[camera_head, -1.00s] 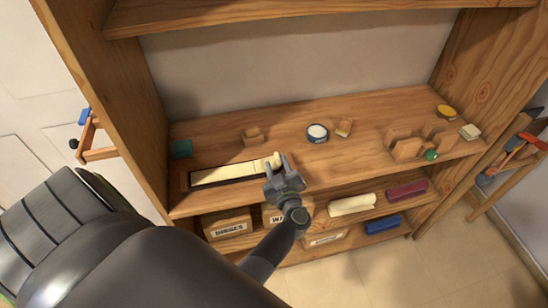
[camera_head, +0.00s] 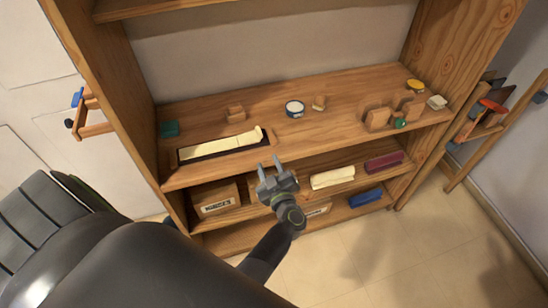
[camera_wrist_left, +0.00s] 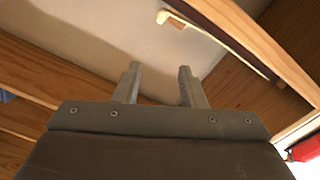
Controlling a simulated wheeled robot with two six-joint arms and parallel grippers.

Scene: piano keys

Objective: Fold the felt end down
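The cream felt strip (camera_head: 222,142) lies along a dark base (camera_head: 187,154) near the front edge of the middle shelf, at the left. Its right end (camera_head: 258,132) looks raised and tilted up off the base. My left gripper (camera_head: 270,163) is open and empty, in front of the shelf edge, below and apart from that end. In the left wrist view the two fingers (camera_wrist_left: 158,68) are spread with nothing between them. A thin cream-edged strip (camera_wrist_left: 215,38) with a bent end shows beyond them; its detail is small. My right gripper is not in view.
A teal block (camera_head: 169,129), a small wooden block (camera_head: 235,114) and a round tin (camera_head: 295,108) stand behind on the shelf (camera_head: 345,132). Wooden holders (camera_head: 378,117) are at the right. Below are a labelled box (camera_head: 215,200) and cream (camera_head: 332,178), maroon and blue rolls.

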